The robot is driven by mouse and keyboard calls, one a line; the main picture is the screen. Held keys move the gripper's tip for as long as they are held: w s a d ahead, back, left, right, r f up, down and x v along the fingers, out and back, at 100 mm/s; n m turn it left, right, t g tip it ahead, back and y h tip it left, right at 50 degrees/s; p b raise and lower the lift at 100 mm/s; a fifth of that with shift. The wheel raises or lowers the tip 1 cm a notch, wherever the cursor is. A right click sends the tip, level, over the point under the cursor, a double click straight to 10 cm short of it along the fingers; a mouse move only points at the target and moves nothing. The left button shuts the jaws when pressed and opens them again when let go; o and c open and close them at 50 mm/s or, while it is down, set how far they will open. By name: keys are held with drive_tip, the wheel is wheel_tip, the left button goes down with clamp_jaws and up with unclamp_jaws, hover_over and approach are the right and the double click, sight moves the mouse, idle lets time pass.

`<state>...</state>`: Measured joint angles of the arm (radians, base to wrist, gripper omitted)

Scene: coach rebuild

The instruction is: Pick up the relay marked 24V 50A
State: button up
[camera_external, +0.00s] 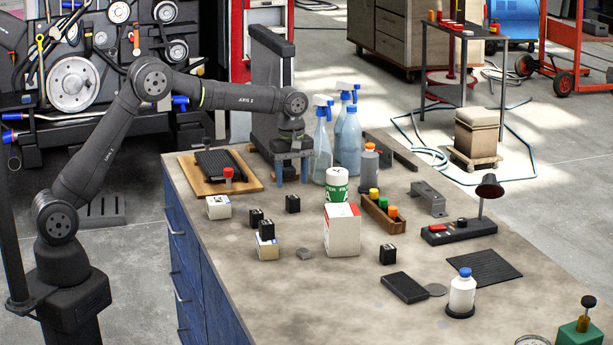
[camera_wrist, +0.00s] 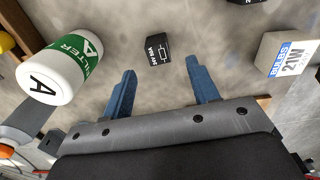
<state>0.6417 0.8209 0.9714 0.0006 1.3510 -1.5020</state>
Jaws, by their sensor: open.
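A small black relay (camera_wrist: 158,50) lies on the bench in the wrist view, with white print that appears to read 24V 50A and a white symbol. It seems to be the black block (camera_external: 292,203) below and in front of my gripper in the external view. My gripper (camera_external: 292,170) is open and empty, above the bench's back part. In the wrist view my gripper (camera_wrist: 165,86) shows two blue fingers apart, with the relay beyond the tips, between their lines. Other black relays stand nearby (camera_external: 257,217) and farther right (camera_external: 388,254); their marks are unreadable.
A white-green filter can (camera_wrist: 62,70) stands left of the relay in the wrist view, a bulbs box (camera_wrist: 288,55) right. Another black relay (camera_external: 266,230) sits on a small box. Spray bottles (camera_external: 322,145) stand right beside my gripper. A red-white box (camera_external: 342,230) stands mid-bench.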

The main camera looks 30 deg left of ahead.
sight(293, 197)
wheel_tip(293, 197, down, 7)
drive_tip(key=shift+d+f, duration=0.1)
drive_tip(key=shift+f, duration=0.05)
drive_tip(key=shift+w, duration=0.1)
drive_tip(key=shift+c, duration=0.2)
drive_tip(key=c, duration=1)
